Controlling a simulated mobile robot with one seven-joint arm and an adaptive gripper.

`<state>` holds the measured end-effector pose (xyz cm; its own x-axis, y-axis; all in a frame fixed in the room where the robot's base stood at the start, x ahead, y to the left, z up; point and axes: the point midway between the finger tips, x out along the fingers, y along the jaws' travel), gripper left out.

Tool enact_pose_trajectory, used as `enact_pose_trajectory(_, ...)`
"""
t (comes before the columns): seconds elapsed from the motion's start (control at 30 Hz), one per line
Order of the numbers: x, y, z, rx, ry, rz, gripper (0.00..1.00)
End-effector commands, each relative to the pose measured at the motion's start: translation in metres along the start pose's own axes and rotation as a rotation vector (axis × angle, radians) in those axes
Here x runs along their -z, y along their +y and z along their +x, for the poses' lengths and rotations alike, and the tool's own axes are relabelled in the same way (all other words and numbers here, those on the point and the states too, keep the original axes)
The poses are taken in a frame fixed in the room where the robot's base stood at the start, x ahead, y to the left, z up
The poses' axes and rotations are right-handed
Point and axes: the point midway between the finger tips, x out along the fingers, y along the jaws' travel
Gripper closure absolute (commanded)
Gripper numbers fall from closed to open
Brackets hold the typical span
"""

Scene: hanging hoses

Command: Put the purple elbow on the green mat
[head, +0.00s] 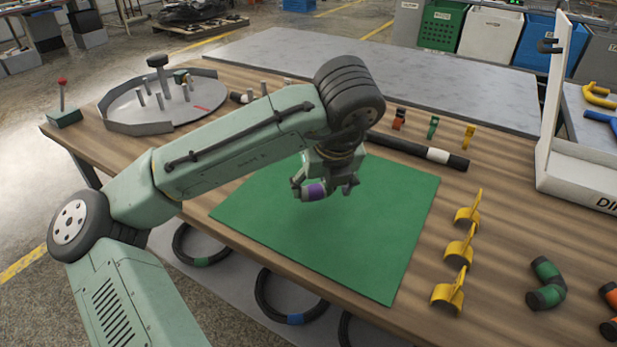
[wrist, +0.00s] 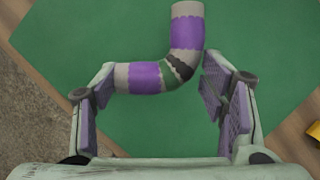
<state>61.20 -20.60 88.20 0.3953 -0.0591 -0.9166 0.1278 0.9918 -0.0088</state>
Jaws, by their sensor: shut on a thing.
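The purple elbow (head: 315,191) is a bent pipe piece with grey ends, purple bands and a dark grey-green bend. My gripper (head: 326,184) is shut on it over the green mat (head: 375,235). In the wrist view the elbow (wrist: 146,78) lies across between the two fingers of my gripper (wrist: 158,84), with one end at the left pad and its bend at the right pad. Its other arm points away past the fingertips. The mat (wrist: 75,40) fills most of the wrist view below it. The head view suggests a gap above the mat, but its height is hard to tell.
Several yellow clips (head: 456,252) stand right of the mat, with a green-banded elbow (head: 546,284) further right. A dark hose (head: 425,152) lies behind the mat. A round fixture (head: 150,98) stands at the left, a white-framed panel (head: 555,110) at the right. Most of the mat is bare.

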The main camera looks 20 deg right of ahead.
Motion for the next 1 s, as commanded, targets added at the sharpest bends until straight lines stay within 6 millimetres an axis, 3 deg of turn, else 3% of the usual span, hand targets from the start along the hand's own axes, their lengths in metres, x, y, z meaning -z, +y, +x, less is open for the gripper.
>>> enact_pose_trajectory(0.13,-0.035,0.008,0.016,-0.002,0.002,-0.005,0.62)
enact_pose_trajectory(0.33,-0.062,0.014,0.033,-0.002,0.0,-0.002,0.62)
enact_pose_trajectory(0.47,-0.065,0.015,0.038,-0.001,0.0,0.0,0.62)
enact_pose_trajectory(0.73,-0.052,0.015,0.066,-0.001,0.0,0.0,0.62)
enact_pose_trajectory(1.0,-0.051,0.015,0.069,0.0,0.0,0.0,0.62)
